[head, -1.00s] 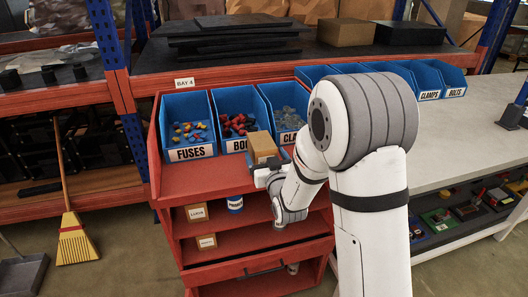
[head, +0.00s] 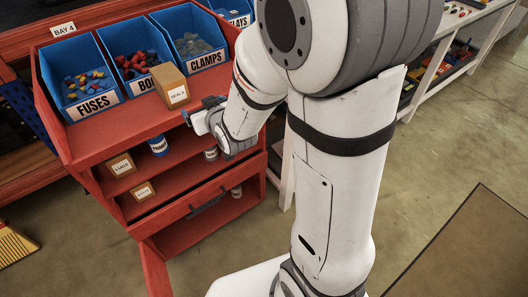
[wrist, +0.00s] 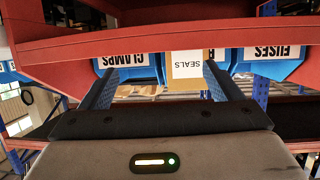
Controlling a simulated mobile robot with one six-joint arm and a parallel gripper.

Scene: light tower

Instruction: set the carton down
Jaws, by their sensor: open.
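The brown carton (head: 170,86) with a white SEALS label stands upright on the red cart's top ledge (head: 130,118), in front of the BOLTS and CLAMPS bins. In the wrist view, which looks upside down, the carton (wrist: 187,66) shows beyond and between the finger ends. My gripper (head: 192,119) is open and empty, apart from the carton, just off the ledge's front edge. It also shows in the wrist view (wrist: 158,76), with its two dark fingers spread.
Blue bins of fuses (head: 88,84), bolts (head: 137,62) and clamps (head: 193,45) stand behind the ledge. Lower red shelves hold a LUGS carton (head: 121,165), another small carton (head: 143,190) and a blue-and-white can (head: 158,146). Open floor (head: 440,180) lies to the right.

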